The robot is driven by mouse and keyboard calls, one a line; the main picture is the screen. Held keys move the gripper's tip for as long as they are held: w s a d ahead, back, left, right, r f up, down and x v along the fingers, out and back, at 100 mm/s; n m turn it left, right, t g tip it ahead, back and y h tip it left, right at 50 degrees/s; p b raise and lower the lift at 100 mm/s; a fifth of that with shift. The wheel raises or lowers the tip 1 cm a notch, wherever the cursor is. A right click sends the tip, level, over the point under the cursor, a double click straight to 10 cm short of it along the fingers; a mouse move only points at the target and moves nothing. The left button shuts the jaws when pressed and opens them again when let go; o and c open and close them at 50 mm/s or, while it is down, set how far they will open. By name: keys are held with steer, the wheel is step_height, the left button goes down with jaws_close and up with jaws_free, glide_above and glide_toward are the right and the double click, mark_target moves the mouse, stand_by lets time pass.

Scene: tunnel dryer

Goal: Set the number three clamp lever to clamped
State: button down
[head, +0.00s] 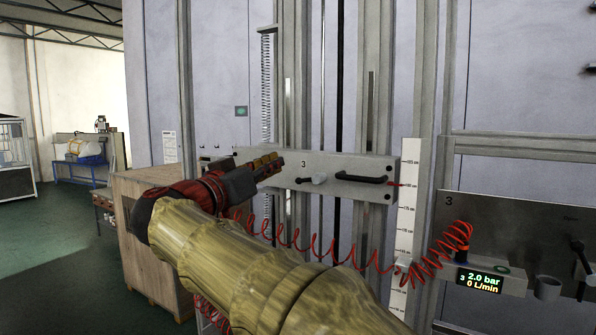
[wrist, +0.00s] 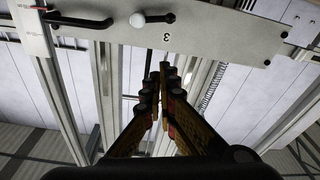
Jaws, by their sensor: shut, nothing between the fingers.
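The number three clamp lever (head: 317,178) is a short lever with a pale knob and a dark end, on a grey plate (head: 340,163) marked 3. It lies about level, with its knob to the right in the head view. In the wrist view, which looks upside down, the pale knob (wrist: 138,20) is left of the dark end. My gripper (head: 278,160) is shut and empty, to the left of the lever and a little higher in the head view. Its fingers (wrist: 161,75) point toward the plate in the wrist view, apart from the lever.
A black bar handle (head: 360,180) sits on the plate to the right of the lever. A white height scale (head: 408,210) stands beside it. A coiled red hose (head: 330,248) hangs below the plate. A wooden crate (head: 150,245) stands at left.

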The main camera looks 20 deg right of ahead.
steer(key=shift+w, duration=0.1)
steer(key=r+p, duration=0.2)
steer(key=p, duration=0.2)
glide_above(310, 179)
steer(key=w+a, duration=0.2)
steer(key=a, duration=0.1)
steer(key=shift+s+f, duration=0.25)
steer(key=f, duration=0.3)
steer(key=shift+s+d, duration=0.1)
steer(key=shift+s, duration=0.15)
steer(key=shift+s+f, duration=0.2)
steer(key=shift+f, duration=0.05)
steer(key=shift+w+f, duration=0.1)
steer(key=shift+f, duration=0.2)
